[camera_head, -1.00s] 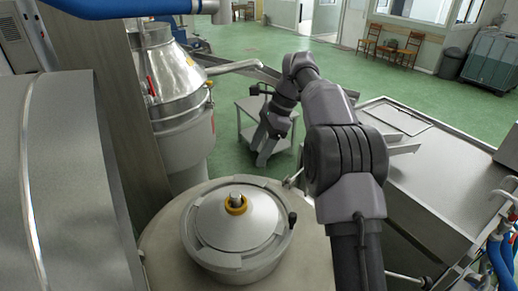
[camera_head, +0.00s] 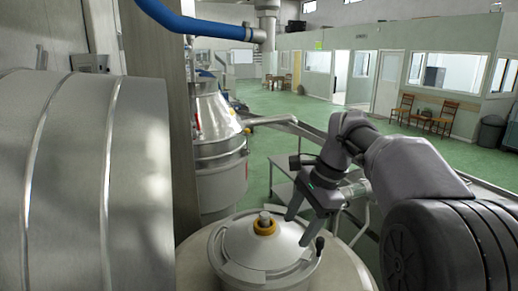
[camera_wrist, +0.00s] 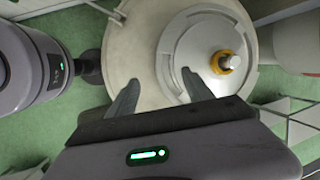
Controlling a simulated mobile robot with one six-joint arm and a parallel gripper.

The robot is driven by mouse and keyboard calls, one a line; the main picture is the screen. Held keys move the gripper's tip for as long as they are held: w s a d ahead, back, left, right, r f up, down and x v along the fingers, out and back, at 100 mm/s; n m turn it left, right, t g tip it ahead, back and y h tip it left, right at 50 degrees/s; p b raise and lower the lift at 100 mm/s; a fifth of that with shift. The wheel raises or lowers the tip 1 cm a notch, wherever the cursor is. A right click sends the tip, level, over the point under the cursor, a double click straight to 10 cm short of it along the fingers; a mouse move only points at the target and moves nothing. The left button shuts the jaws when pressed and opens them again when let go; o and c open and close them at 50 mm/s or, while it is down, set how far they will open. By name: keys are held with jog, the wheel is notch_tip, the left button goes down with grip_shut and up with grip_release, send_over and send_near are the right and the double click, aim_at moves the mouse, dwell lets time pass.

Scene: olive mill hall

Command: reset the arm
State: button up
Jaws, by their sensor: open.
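My gripper (camera_head: 297,230) is at the centre right of the head view, fingers pointing down. It is beside and in front of the lid of a steel vessel. In the wrist view my gripper (camera_wrist: 160,77) shows two fingers spread apart with nothing between them. The round steel lid (camera_head: 247,243), with a yellow ring and a metal knob, lies beyond the fingers; the lid also shows in the wrist view (camera_wrist: 195,40). I cannot tell the exact gap between fingertips and lid. My arm is folded at the right of the head view.
A large steel drum (camera_head: 70,180) fills the left side. A conical steel machine (camera_head: 215,130) stands behind the vessel. A blue pipe (camera_head: 205,27) crosses overhead. Wooden chairs (camera_head: 440,118) stand by the far wall. Green floor (camera_head: 290,105) is open in the back.

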jog(key=s+f+n+t+h+b, duration=0.1)
jog(key=s+f+n+b, duration=0.3)
jog(key=s+f+b, duration=1)
jog(key=s+d+f+n+t+b, duration=0.1)
jog(key=s+f+n+t+b, duration=0.2)
jog(key=s+f+b, duration=1.1)
notch_tip(320, 180, down, 7)
jog(key=shift+s+r+n+t+h, duration=0.2)
jog(key=shift+s+n+t+h, duration=0.2)
jog(key=shift+s+n, duration=0.45)
jog(key=shift+w, duration=0.1)
